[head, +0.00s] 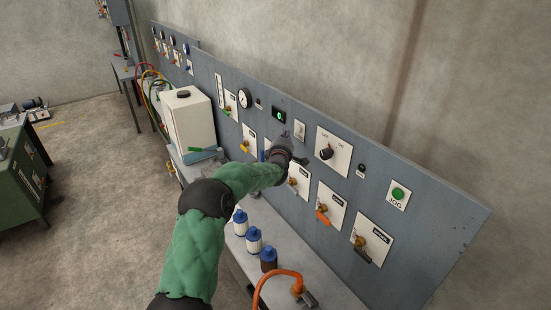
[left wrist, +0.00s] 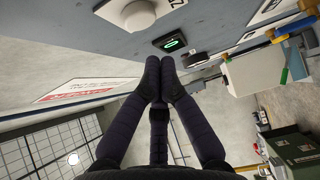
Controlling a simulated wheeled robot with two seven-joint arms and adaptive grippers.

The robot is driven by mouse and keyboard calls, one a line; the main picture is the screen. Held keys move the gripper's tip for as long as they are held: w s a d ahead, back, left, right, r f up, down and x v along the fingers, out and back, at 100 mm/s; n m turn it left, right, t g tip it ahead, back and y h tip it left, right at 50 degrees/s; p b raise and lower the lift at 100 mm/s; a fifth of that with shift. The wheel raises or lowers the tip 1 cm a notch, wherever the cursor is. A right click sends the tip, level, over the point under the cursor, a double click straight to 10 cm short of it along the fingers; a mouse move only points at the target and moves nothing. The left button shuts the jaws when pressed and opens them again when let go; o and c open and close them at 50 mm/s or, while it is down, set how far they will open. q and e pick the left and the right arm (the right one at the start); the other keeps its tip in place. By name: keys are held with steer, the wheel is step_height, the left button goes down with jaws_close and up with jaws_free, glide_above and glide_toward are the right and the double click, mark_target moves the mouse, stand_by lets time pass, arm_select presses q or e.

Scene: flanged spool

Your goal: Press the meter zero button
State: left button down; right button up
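The meter (head: 279,114) is a small black display with a green digit on the grey panel; it also shows in the left wrist view (left wrist: 170,42). To its right in the head view is a small pale plate (head: 300,131). In the left wrist view a round white button (left wrist: 140,14) stands on a pale plate whose label is cut off, showing a "Z". My left gripper (head: 285,140) is just below the meter and plate. In the left wrist view its fingertips (left wrist: 160,68) are together, empty, and apart from the button. My right gripper is out of view.
The panel carries a gauge (head: 244,98), a rotary switch (head: 326,153), a green JOG button (head: 398,194) and several valve handles. Blue-capped bottles (head: 254,240) and an orange hose (head: 279,274) are on the bench below. A white tank (head: 187,120) stands left.

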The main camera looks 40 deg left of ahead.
arm_select(q)
steer(key=b+v, duration=0.2)
steer(key=v, duration=0.7)
steer(key=shift+d, duration=0.2)
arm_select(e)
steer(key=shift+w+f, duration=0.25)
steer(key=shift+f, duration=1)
arm_select(q)
steer(key=shift+s, duration=0.25)
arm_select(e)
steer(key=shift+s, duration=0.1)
arm_select(q)
steer(key=shift+w, duration=0.15)
